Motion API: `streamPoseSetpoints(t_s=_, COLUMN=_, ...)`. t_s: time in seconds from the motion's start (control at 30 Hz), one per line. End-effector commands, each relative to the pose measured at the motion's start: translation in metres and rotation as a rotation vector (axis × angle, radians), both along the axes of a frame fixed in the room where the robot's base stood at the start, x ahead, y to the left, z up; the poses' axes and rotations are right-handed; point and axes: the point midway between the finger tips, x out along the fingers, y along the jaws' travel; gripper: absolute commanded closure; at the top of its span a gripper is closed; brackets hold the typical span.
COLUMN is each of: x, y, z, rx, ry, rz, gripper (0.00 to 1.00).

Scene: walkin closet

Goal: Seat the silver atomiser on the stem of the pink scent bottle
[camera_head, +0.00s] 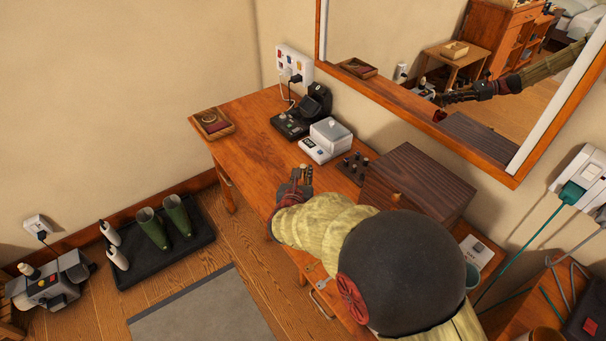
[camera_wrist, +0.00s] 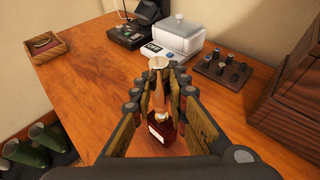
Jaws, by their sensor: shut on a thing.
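My gripper (camera_wrist: 159,82) is shut at its fingertips on a small pale metallic piece with a round flat top (camera_wrist: 158,62), which looks like the silver atomiser. The scent bottle (camera_wrist: 169,134) shows dark red with a pale label, between the fingers in the wrist view. A light spot at its top may be the collar or stem, but the fingers hide much of it. I cannot tell whether the atomiser touches the stem.
Beyond the gripper are a white scale with a lidded box (camera_wrist: 177,38), a black device (camera_wrist: 143,25) and a dark block with several knobs (camera_wrist: 227,71). A wooden box (camera_head: 413,184) stands right, a small tray (camera_head: 212,123) far left. The table's left part is clear.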

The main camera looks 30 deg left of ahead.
Motion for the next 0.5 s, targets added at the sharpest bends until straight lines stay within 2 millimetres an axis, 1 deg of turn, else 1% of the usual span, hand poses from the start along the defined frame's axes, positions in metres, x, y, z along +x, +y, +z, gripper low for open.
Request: streamPoseSetpoints(t_s=0.5, x=0.0000, y=0.0001, z=-0.0074, rx=0.000, ry=0.000, rz=0.000, gripper=1.00)
